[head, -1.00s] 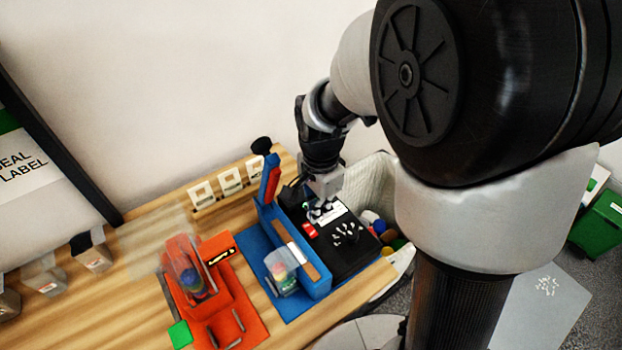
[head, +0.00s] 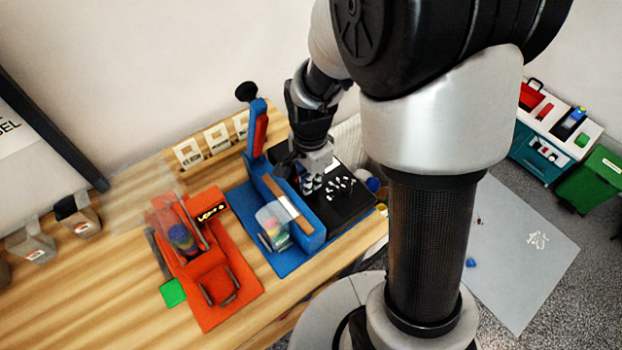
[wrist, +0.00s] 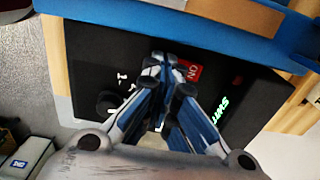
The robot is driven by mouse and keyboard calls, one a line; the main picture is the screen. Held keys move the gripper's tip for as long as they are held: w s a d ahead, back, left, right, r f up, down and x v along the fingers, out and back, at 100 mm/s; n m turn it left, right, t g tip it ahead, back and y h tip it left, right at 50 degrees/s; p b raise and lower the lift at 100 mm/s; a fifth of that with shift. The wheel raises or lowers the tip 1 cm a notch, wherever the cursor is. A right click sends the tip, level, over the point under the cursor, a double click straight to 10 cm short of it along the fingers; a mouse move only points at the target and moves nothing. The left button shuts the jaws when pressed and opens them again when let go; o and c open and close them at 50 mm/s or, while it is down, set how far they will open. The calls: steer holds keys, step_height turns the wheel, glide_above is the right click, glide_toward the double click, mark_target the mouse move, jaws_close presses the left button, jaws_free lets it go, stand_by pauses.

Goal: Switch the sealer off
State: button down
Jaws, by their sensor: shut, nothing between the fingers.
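The sealer is a blue frame (head: 300,232) with a raised lever (head: 257,132) and a black box (head: 345,207) on its right side. In the wrist view, a red switch (wrist: 188,70) with white lettering shows on the black box (wrist: 105,60), partly behind my fingers. My gripper (head: 312,186) is over the box in the head view and hides the switch there. In the wrist view, my gripper (wrist: 162,66) is shut and empty, its fingertips close to the switch. I cannot tell whether they touch it. Which way the switch is set is not clear.
A clear bag of coloured pieces (head: 273,225) sits at the sealer's front. An orange device (head: 207,255) stands left of it on the wooden table (head: 110,285). Small white cards (head: 187,153) stand at the back. A green bin (head: 592,180) is far right on the floor.

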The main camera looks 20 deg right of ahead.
steer(key=shift+s, duration=0.15)
steer(key=shift+w+r, duration=0.1)
steer(key=shift+w, duration=0.1)
steer(key=shift+w+a+r+p, duration=0.2)
steer(key=shift+w+r+p, duration=0.1)
steer(key=shift+w+p, duration=0.25)
steer(key=shift+r, duration=0.1)
steer(key=shift+r+p, duration=0.25)
steer(key=shift+p, duration=0.05)
step_height(320, 180, up, 13)
steer(key=s+p, duration=0.2)
steer(key=p, duration=0.4)
steer(key=shift+s+d, duration=0.15)
steer(key=shift+d, duration=0.2)
